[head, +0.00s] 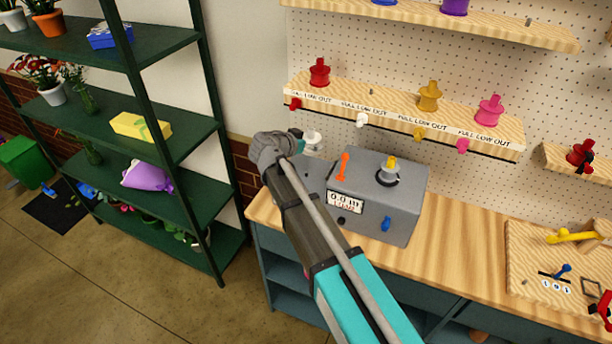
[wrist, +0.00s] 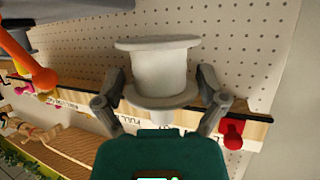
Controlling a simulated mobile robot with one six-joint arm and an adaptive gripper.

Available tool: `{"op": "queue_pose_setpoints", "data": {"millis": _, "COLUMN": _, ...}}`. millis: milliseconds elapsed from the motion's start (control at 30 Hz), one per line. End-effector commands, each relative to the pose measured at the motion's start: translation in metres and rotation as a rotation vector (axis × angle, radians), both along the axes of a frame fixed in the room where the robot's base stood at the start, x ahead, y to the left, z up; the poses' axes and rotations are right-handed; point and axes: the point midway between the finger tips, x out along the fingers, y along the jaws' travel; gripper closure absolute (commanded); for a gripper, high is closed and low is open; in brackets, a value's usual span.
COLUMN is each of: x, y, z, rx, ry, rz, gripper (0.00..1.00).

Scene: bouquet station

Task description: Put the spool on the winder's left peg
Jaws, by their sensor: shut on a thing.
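A white spool (wrist: 160,72) is held between the two fingers of my gripper (wrist: 160,98) in the wrist view. In the head view the spool (head: 313,141) shows just right of my gripper (head: 299,136), up off the table. The grey winder (head: 408,205) stands on the wooden table, with an orange lever (head: 344,164), a display (head: 345,201), a blue knob and a yellow-topped part (head: 388,168) on top. The spool is apart from the winder, above its left end. My arm hides part of that end, and I cannot make out the left peg.
A green shelf rack (head: 165,165) with pots and parcels stands left. The table (head: 455,235) right of the winder has clear room before a wooden board (head: 530,265).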

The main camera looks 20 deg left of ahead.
Motion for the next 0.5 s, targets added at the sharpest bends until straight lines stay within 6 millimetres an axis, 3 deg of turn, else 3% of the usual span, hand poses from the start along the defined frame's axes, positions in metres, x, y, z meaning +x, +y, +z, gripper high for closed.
{"op": "queue_pose_setpoints", "data": {"millis": 267, "x": -0.007, "y": 0.002, "z": 0.001, "rx": 0.0, "ry": 0.0, "rz": 0.005, "gripper": 0.59}}
{"op": "queue_pose_setpoints", "data": {"millis": 500, "x": -0.041, "y": -0.01, "z": 0.006, "rx": -0.001, "ry": 0.0, "rz": 0.0, "gripper": 0.59}}
